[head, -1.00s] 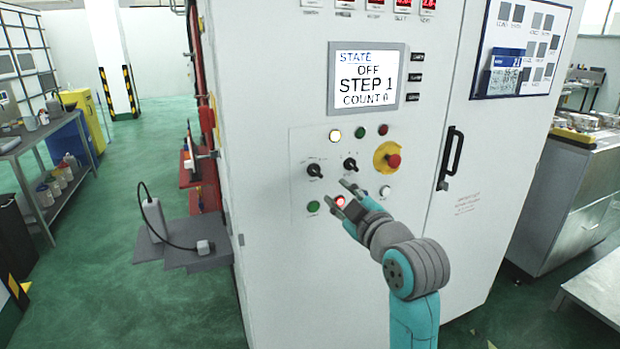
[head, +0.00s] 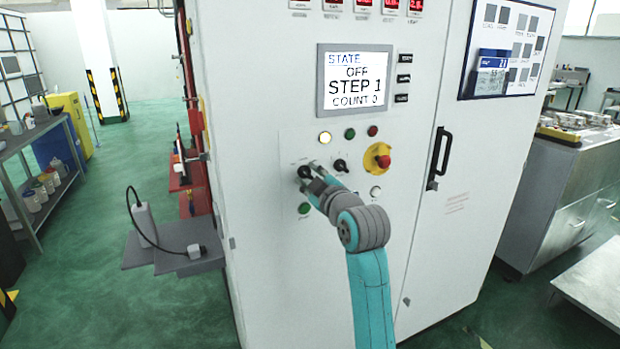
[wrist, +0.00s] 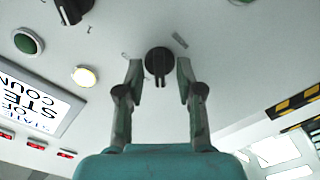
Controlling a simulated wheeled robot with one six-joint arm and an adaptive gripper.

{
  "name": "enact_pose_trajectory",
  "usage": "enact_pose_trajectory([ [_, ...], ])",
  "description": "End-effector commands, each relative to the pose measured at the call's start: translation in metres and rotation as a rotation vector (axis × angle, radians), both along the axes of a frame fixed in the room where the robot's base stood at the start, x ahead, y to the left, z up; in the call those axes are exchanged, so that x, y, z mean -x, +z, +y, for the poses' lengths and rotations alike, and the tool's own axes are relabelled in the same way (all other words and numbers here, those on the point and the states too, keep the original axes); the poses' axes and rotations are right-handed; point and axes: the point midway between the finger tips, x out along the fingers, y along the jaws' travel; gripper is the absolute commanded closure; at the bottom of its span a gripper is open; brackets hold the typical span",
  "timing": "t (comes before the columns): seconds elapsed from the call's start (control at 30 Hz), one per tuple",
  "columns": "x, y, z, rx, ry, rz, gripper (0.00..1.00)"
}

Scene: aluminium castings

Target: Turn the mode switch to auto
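Two black rotary knobs sit on the white cabinet's panel; their labels are too small to read. The left knob (head: 304,172) is at my gripper (head: 313,170), which partly covers it. In the wrist view this knob (wrist: 158,62) lies between the two fingertips of my gripper (wrist: 160,72). The fingers are open, one on each side, with a small gap showing. The right knob (head: 340,165) is clear of the gripper and also shows at the top of the wrist view (wrist: 72,10). The screen (head: 354,80) reads STATE OFF, STEP 1, COUNT 0.
A lit pale lamp (head: 325,138), a green button (head: 350,134) and a red one (head: 372,131) sit above the knobs. A red emergency stop (head: 383,161) on yellow is to the right. A green button (head: 304,208) is below. A black door handle (head: 439,158) stands farther right.

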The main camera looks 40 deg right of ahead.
Motion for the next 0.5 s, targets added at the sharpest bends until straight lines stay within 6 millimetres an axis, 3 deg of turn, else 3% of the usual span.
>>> enact_pose_trajectory([
  [0.13,0.0002,0.0,0.0001,0.0,0.0,0.0,0.64],
  [0.27,0.0003,-0.0001,0.0,0.0,0.0,0.0,0.96],
  [0.3,0.0003,-0.0001,0.0,0.0,0.0,0.0,1.0],
  [0.5,0.0003,-0.0001,-0.0001,-0.001,0.0,0.0,1.0],
])
